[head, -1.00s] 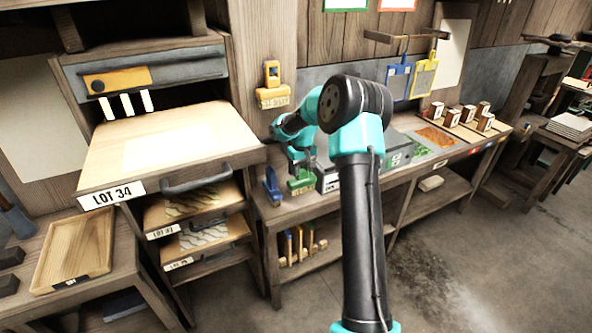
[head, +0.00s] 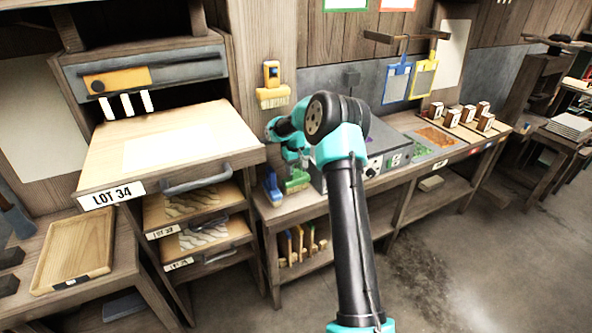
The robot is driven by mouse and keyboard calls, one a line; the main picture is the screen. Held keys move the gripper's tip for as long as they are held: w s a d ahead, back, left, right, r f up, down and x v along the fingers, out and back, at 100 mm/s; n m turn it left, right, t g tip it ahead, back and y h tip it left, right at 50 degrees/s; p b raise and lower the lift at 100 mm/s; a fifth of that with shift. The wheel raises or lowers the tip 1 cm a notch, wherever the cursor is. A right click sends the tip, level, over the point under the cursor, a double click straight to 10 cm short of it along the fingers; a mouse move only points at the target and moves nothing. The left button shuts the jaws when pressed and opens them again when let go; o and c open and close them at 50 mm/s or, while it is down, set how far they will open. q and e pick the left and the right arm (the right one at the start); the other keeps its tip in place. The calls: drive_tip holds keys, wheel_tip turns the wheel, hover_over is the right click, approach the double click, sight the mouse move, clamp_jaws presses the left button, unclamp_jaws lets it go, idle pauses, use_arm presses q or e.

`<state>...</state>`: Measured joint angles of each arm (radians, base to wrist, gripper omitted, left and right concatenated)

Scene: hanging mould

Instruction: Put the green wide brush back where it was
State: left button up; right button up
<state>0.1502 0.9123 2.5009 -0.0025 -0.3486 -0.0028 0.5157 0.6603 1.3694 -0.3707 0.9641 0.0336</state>
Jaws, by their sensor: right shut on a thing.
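The green wide brush (head: 297,182) is at the left end of the long bench, just right of a blue brush (head: 273,189). My right gripper (head: 294,163) is directly above the green brush and shut on its upper part. My own wrist partly hides the grip. I cannot tell whether the green brush touches the bench top or is slightly above it. My left gripper is out of view.
A yellow brush (head: 272,92) hangs on the post above. A grey box (head: 372,150) stands close right of the green brush. The LOT 34 drawer (head: 165,150) juts out at left. Blue and yellow tagged holders (head: 397,82) hang farther right.

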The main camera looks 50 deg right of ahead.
drive_tip(key=shift+f, duration=0.3)
drive_tip(key=shift+f, duration=0.1)
drive_tip(key=o, duration=0.9)
wheel_tip(320, 180, up, 12)
drive_tip(key=shift+r, duration=0.1)
idle(0.6)
